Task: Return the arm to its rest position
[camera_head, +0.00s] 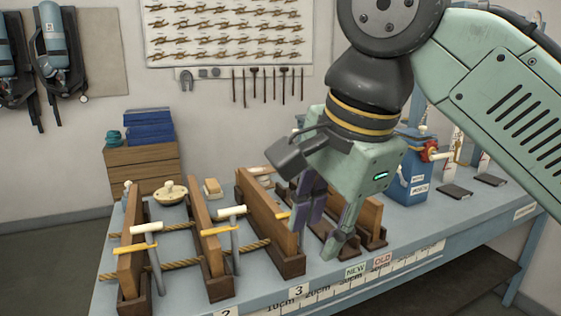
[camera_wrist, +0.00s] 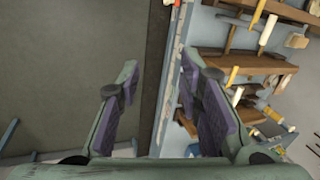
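My gripper (camera_head: 318,232) hangs from my arm over the right half of the blue workbench (camera_head: 395,226) in the head view. Its fingers point down, close to the wooden boards in their slotted holders; I cannot tell whether they touch. In the wrist view my gripper (camera_wrist: 165,105) has its two purple-padded fingers wide apart, with nothing between them. The bench's front edge and dark floor show beyond the fingers there. My forearm comes in from the upper right of the head view.
Upright wooden boards (camera_head: 262,216) stand on the bench, with ropes and white-handled T-shaped tools (camera_head: 233,240) at the left. A blue canister (camera_head: 413,180) stands at the right. Wooden box (camera_head: 143,165) is behind. Breathing sets (camera_head: 54,45) hang on the wall. Floor at left is clear.

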